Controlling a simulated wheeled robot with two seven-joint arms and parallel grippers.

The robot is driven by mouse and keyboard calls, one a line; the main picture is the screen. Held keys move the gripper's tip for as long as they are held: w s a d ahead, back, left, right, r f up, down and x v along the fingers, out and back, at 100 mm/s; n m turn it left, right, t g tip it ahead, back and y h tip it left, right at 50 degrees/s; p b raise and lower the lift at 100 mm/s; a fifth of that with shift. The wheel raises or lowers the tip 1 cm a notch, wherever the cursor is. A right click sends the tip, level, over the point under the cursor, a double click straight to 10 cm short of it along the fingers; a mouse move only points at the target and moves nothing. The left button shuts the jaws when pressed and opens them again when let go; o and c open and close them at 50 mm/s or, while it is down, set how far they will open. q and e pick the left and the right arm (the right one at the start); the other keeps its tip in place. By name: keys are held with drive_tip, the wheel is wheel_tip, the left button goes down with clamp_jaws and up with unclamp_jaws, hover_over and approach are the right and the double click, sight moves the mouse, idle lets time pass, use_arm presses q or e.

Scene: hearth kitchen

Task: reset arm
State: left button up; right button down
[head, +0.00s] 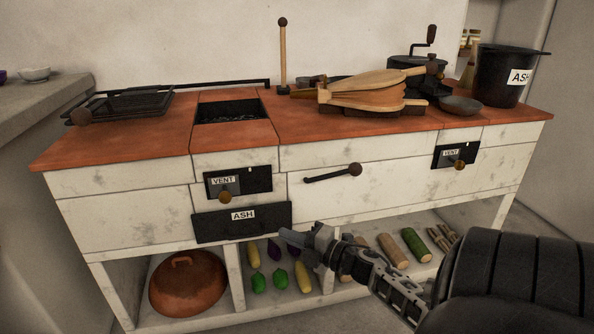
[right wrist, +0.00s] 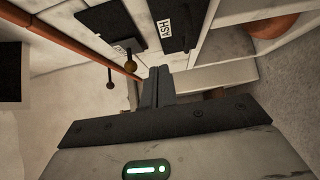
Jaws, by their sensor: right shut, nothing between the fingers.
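My right gripper (head: 290,237) reaches in from the lower right in the head view. Its fingertips are in front of the hearth, near the right end of the black ASH drawer (head: 240,226). In the right wrist view the gripper's fingers (right wrist: 157,75) are together with nothing between them. My left gripper is in neither view.
The hearth's red top (head: 130,143) holds bellows (head: 365,92), an ASH bucket (head: 500,80) and a grill rack (head: 125,104). VENT plates (head: 260,180) and a bar handle (head: 330,174) sit on its front. The lower shelf holds a copper lidded pot (head: 187,285), vegetables and logs.

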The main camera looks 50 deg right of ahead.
drive_tip(key=shift+s+d, duration=0.1)
drive_tip(key=shift+s, duration=0.8)
